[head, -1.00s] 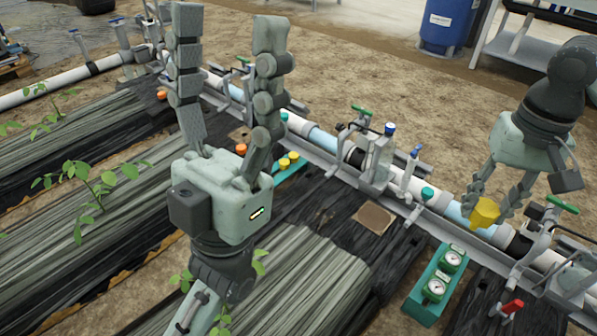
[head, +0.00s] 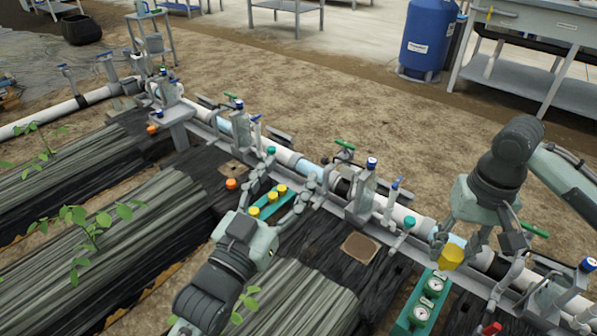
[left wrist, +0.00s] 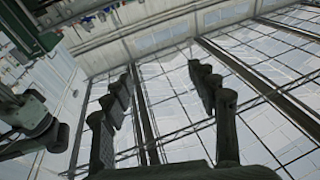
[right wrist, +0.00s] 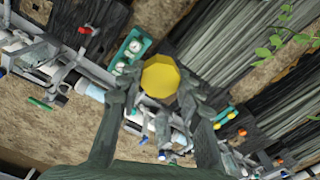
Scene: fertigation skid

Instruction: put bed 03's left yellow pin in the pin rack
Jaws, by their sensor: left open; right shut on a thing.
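A yellow faceted pin (head: 451,257) is held between the fingers of my right gripper (head: 459,244), above the pipe at the right. In the right wrist view its broad head (right wrist: 160,75) faces the camera and the fingers close on it; its lower part is hidden. A teal rack (head: 265,203) with yellow-topped pins (head: 280,189) stands on the dark ground cover left of the middle. My left gripper (head: 292,178) is open and empty, its fingers spread by the rack in the head view. No bed number is readable.
A white and light-blue pipe with valves (head: 365,190) runs diagonally across. A teal box with two gauges (head: 425,300) stands below the right gripper. A brown square plate (head: 361,248) lies between the arms. A blue tank (head: 428,38) and benches stand behind; soil between is clear.

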